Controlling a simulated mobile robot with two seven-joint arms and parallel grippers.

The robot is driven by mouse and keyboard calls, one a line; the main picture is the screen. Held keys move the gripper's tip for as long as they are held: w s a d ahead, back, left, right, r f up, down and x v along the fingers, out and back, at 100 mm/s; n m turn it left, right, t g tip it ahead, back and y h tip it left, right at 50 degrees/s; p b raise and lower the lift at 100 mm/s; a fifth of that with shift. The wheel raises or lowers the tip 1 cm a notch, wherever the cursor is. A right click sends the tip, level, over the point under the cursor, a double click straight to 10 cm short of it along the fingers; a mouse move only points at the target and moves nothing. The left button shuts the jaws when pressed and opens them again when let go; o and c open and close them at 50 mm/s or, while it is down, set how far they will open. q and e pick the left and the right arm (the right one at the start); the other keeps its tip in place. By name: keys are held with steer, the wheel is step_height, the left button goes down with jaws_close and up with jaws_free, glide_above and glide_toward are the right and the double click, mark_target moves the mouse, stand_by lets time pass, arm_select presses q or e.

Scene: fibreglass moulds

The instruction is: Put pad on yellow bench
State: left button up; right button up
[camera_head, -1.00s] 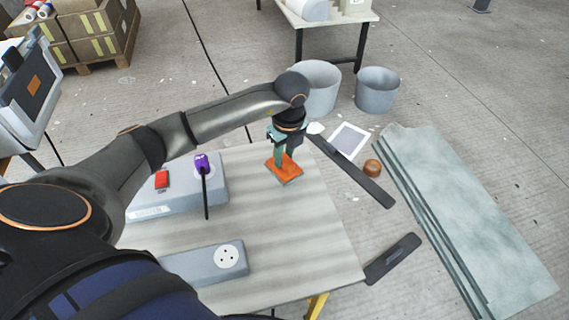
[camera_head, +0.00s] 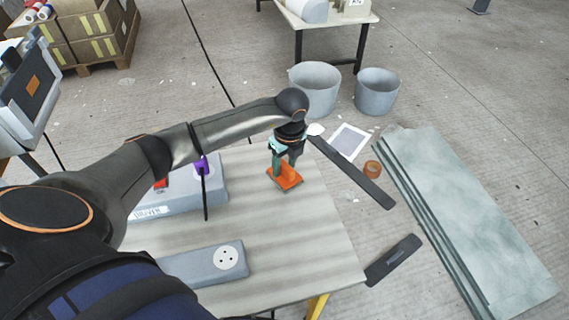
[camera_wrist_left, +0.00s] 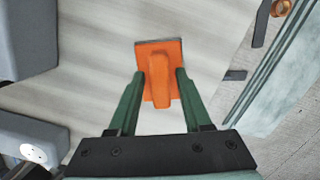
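The pad (camera_head: 286,178) is an orange block with a raised grip. It sits on the striped top of the yellow bench (camera_head: 305,235), near its far edge; a yellow leg shows below. My left gripper (camera_head: 284,163) is over the pad, pointing down. In the left wrist view, its green fingers (camera_wrist_left: 160,76) stand apart on either side of the pad's grip (camera_wrist_left: 158,88), with gaps showing, so it looks open. Whether the pad lies fully flat is hard to tell. My right gripper is in neither view.
On the bench stand a grey box with a socket (camera_head: 205,265) and a grey case (camera_head: 150,205) with a purple item (camera_head: 202,166) and a red one. Grey buckets (camera_head: 377,92) and stacked boards (camera_head: 465,215) are on the floor beyond. The bench's right middle is clear.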

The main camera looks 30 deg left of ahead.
mark_target(288, 168)
arm_select(q)
steer(key=shift+o, duration=0.4)
steer(key=shift+r, duration=0.5)
step_height(288, 168, up, 11)
steer(key=d+p, duration=0.1)
steer(key=shift+s+d, duration=0.2)
steer(key=shift+s, duration=0.05)
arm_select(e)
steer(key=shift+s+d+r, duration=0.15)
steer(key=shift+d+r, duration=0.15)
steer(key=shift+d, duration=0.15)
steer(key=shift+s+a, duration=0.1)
